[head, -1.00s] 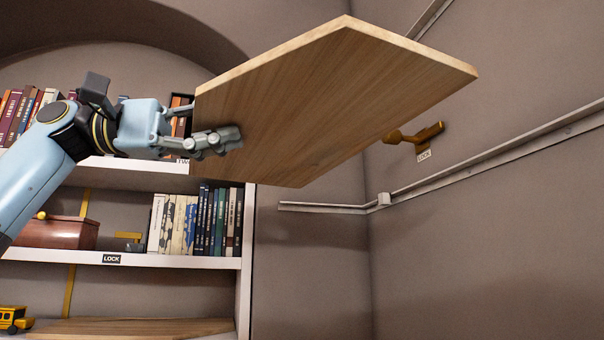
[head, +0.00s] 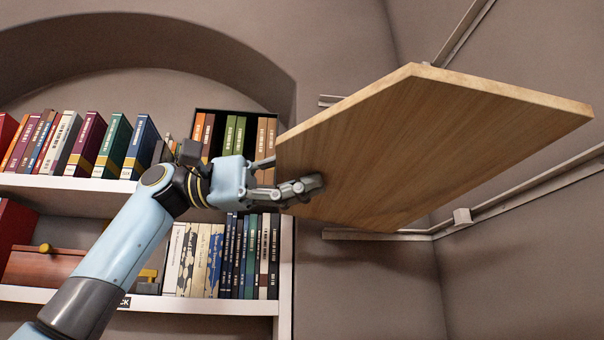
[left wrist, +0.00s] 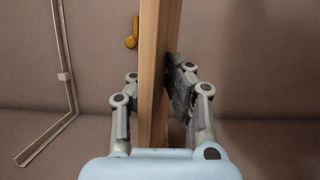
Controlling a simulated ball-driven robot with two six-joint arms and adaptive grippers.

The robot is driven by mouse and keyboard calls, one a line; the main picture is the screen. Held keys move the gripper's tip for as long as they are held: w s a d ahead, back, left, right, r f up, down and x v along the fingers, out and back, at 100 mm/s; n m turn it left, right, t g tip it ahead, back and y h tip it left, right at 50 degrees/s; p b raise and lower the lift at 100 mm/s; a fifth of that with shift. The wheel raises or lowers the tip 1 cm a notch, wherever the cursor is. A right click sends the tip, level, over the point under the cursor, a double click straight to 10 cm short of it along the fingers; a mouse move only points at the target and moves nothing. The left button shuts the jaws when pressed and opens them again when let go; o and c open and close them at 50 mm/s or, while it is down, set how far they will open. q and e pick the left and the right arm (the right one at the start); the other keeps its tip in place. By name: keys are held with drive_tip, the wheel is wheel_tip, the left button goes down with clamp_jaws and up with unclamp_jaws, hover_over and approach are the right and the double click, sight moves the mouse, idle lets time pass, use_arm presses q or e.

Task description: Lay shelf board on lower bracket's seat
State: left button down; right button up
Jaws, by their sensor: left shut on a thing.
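My left gripper (head: 298,186) is shut on the edge of the wooden shelf board (head: 425,150); one finger shows on its near face. The board is held up, tilted, with its underside showing. In the left wrist view the board (left wrist: 159,60) stands edge-on between the fingers of the gripper (left wrist: 158,85). The lower bracket (head: 510,200), a grey metal rail bent along the wall corner, shows below and behind the board, apparently apart from it. An L-shaped rail (left wrist: 66,85) also shows in the left wrist view. My right gripper is not in view.
The bookcase (head: 285,275) with books (head: 235,255) stands left of the board, close behind my left arm. An upper rail (head: 465,30) runs on the wall behind the board. A brass handle (left wrist: 132,35) shows in the left wrist view. The right wall is otherwise bare.

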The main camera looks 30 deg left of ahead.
sight(345, 183)
use_arm(q)
drive_tip(key=w+d, duration=0.1)
drive_tip(key=w+d+p, duration=0.1)
drive_tip(key=shift+w+d+r+p, duration=0.1)
drive_tip(key=shift+w+d+p, duration=0.05)
drive_tip(key=shift+d+p, duration=0.15)
drive_tip(key=shift+w+d, duration=0.2)
drive_tip(key=shift+d, duration=0.1)
drive_tip(key=shift+w+d, duration=0.15)
drive_tip(key=shift+d, duration=0.1)
drive_tip(key=shift+w+d+p, duration=0.2)
drive_tip(key=shift+d+p, duration=0.1)
drive_tip(key=shift+p, duration=0.05)
drive_tip(key=shift+w+d, duration=0.15)
drive_tip(key=shift+w+f, duration=0.1)
drive_tip(key=shift+f, duration=0.1)
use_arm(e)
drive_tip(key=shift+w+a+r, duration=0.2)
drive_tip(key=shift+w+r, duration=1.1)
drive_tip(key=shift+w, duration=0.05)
use_arm(q)
drive_tip(key=shift+w+a+n+t+b, duration=0.25)
drive_tip(key=shift+n+t+b, duration=0.2)
drive_tip(key=shift+t, duration=0.35)
drive_tip(key=shift+w+r+n+t+h, duration=0.1)
drive_tip(key=shift+r+n+t+h, duration=0.15)
drive_tip(key=shift+r+t+h, duration=0.15)
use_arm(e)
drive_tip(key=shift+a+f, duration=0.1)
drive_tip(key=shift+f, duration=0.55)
